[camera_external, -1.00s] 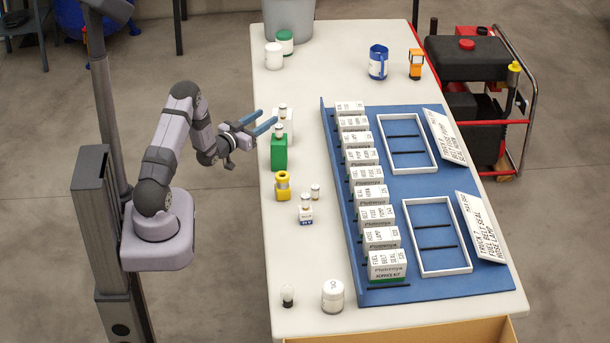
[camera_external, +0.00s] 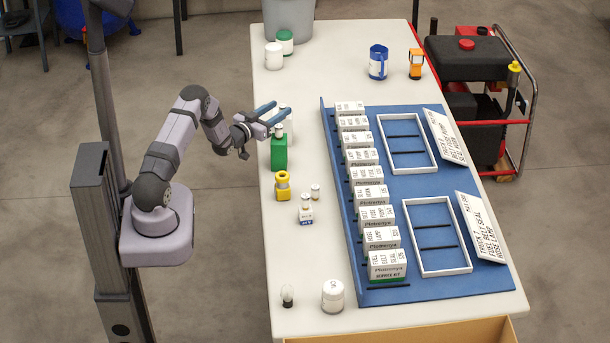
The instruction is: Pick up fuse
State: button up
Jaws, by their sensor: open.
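I cannot tell for sure which object is the fuse. Small parts stand along the left side of the white table (camera_external: 350,308): a green block with a white-capped top (camera_external: 279,152), a pale block behind it partly hidden by my gripper, a yellow part (camera_external: 282,188), a small white-capped piece (camera_external: 315,191), a white-and-blue block with a capped top (camera_external: 306,214), and a small dark-based clear piece (camera_external: 287,296). My gripper (camera_external: 283,107) is open, its two blue fingers over the table's left edge near the pale block and the green block. Nothing is seen held.
A blue tray (camera_external: 440,292) holds a row of labelled white boxes (camera_external: 387,265), two white frames (camera_external: 437,238) and two label cards (camera_external: 483,226). White jars (camera_external: 333,297), a blue-and-white can (camera_external: 378,62) and an orange part (camera_external: 416,64) stand around it. The strip left of the tray has some free room.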

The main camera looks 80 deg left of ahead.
jog(key=shift+w+a, duration=0.1)
jog(key=shift+w, duration=0.05)
jog(key=shift+c, duration=0.7)
grip_shut()
jog(key=shift+r, duration=0.15)
notch_tip(320, 180, up, 10)
jog(key=b, duration=0.2)
